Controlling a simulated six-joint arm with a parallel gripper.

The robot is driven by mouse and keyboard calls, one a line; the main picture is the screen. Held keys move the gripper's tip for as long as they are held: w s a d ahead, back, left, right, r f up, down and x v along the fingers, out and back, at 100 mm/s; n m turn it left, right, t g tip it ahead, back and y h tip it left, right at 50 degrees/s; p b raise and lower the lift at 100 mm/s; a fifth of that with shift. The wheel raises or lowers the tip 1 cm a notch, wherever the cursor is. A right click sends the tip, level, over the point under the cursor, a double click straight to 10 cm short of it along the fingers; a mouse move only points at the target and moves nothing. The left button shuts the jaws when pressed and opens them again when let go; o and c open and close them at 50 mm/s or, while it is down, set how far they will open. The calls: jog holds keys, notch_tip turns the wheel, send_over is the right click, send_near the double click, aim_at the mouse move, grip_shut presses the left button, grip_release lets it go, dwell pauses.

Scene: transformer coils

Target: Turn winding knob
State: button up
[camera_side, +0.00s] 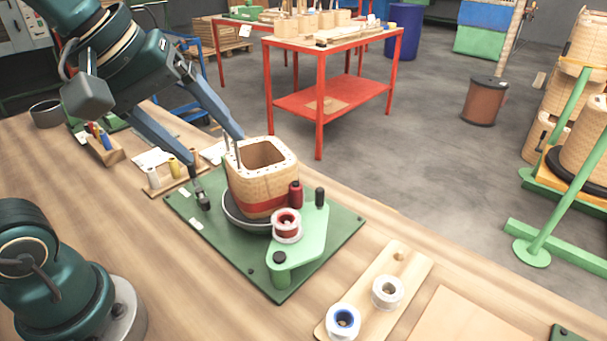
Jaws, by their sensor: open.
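A square tan coil form (262,172) with a red wound band near its bottom stands on a dark round turntable (240,216) on a green base plate (345,224). A small black handle (203,199) stands at the plate's left side. A light-green bracket (306,240) carries a red-wire spool (287,224), a dark red spool (296,193), a black knob (279,257) and a black post (319,196). I cannot tell which is the winding knob. My gripper (217,152) is open, its fingers wide apart. One reaches down near the black handle, the other to the coil form's back-left corner; contact is unclear.
Small bobbins (174,168) stand in a holder left of the plate. A red table (330,100) is behind the wooden workbench.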

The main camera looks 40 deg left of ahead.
jog(key=w+a+r+n, duration=0.2)
jog(key=w+a+n, duration=0.3)
jog(key=w+n, duration=0.45)
jog(key=w+a+f+n, duration=0.2)
jog(key=w+a+f, duration=0.1)
jog(key=a, duration=0.1)
jog(key=w+a+f+n+g+h, duration=0.1)
jog(key=w+a+f+n, duration=0.1)
jog(key=a+f+n, duration=0.1)
jog(key=w+a+f+n, duration=0.3)
jog(key=a+f, duration=0.1)
jog(key=a, duration=0.3)
jog(key=shift+w+a+f+n+g+h, duration=0.2)
jog(key=shift+w+f+n+g+h, duration=0.1)
jog(key=shift+g, duration=0.1)
jog(key=shift+n+g, duration=0.3)
jog(key=shift+n, duration=0.15)
jog(key=a+f, duration=0.1)
jog(key=s+a+f, duration=0.1)
jog(key=f, duration=0.1)
jog(key=shift+a+f, duration=0.1)
jog(key=shift+f, duration=0.2)
jog(key=x, duration=0.4)
jog(key=shift+w+f, duration=0.1)
jog(key=shift+f, duration=0.2)
